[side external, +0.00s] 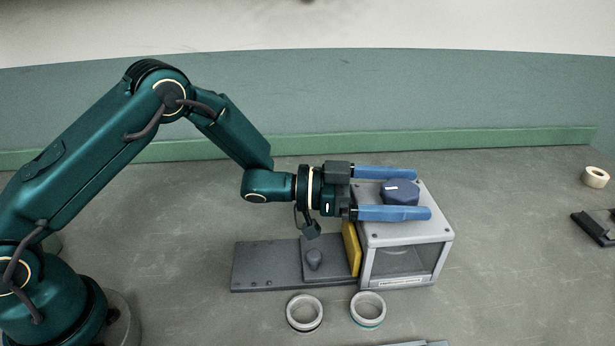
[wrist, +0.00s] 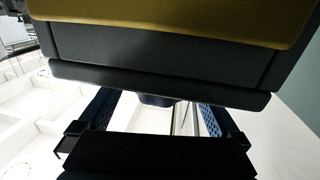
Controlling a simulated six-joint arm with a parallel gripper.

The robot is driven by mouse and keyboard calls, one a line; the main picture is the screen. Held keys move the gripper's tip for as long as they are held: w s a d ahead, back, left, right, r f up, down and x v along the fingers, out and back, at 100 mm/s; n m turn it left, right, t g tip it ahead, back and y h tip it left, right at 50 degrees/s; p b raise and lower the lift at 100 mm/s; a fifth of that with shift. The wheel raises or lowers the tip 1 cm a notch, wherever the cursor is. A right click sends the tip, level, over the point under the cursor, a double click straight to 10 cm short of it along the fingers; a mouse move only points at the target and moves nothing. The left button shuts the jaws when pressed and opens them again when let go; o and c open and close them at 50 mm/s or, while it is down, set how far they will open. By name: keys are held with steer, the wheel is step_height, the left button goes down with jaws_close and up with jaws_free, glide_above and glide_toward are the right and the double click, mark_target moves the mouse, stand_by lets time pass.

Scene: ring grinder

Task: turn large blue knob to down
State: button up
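The large blue knob (side external: 400,193) sits on top of the grey box-shaped grinder (side external: 408,237). A white mark shows on the knob near its left side. My gripper (side external: 424,194) is open, with one blue finger on the far side of the knob and one on the near side, both lying level just above the box top. I cannot tell whether either finger touches the knob. In the wrist view my two fingers (wrist: 155,112) are spread apart. A dark part that may be the knob (wrist: 156,100) shows between them, mostly hidden.
Two rings (side external: 304,312) (side external: 368,309) lie in front. A tape roll (side external: 596,177) and black object (side external: 596,228) lie far right.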

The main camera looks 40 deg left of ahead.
mark_target(382, 191)
steer(key=shift+v, duration=2.55)
